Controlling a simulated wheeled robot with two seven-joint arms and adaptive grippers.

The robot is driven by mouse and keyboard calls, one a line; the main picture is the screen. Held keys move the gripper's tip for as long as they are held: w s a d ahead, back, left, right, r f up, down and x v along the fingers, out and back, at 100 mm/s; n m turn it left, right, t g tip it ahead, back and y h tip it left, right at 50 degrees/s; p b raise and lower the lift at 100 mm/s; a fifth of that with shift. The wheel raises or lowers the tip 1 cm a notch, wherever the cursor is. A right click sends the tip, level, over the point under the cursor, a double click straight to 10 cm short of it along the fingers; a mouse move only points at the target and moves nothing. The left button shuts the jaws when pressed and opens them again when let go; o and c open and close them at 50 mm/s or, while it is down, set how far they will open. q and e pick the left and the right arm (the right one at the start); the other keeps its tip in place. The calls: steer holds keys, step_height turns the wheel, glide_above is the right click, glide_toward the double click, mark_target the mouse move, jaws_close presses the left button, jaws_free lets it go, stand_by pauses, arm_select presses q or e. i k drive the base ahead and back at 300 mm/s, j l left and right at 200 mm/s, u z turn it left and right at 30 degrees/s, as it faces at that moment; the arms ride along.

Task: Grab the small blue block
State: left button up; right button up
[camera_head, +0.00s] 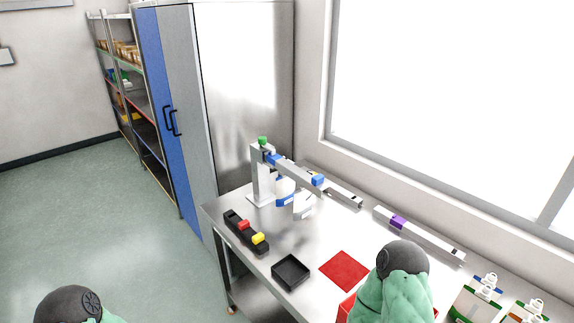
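A small blue block (317,180) sits at the near right end of the horizontal bar of a white stand (262,178) on the metal table. Another blue piece (273,160) is on the same bar, near the upright. A blue ring-like part (286,200) is below the bar. I cannot tell for sure whether these blue pieces are loose or fixed. My own green arm parts with dark round joints show at the bottom left and lower right. Neither gripper shows, so what they hold is hidden.
A black holder (238,227) with a red block (243,225) and a yellow block (258,239) lies at the table's left. A black tray (291,273) and red mat (344,271) are in front. A rail with a purple block (398,222) lies along the window side. Cartons (474,302) stand right.

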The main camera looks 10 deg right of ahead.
mark_target(317, 179)
steer(key=i+j+z, duration=0.1)
steer(key=i+j, duration=0.65)
steer(key=i+j+z, duration=0.15)
steer(key=i+j, duration=0.55)
steer(key=j, duration=0.15)
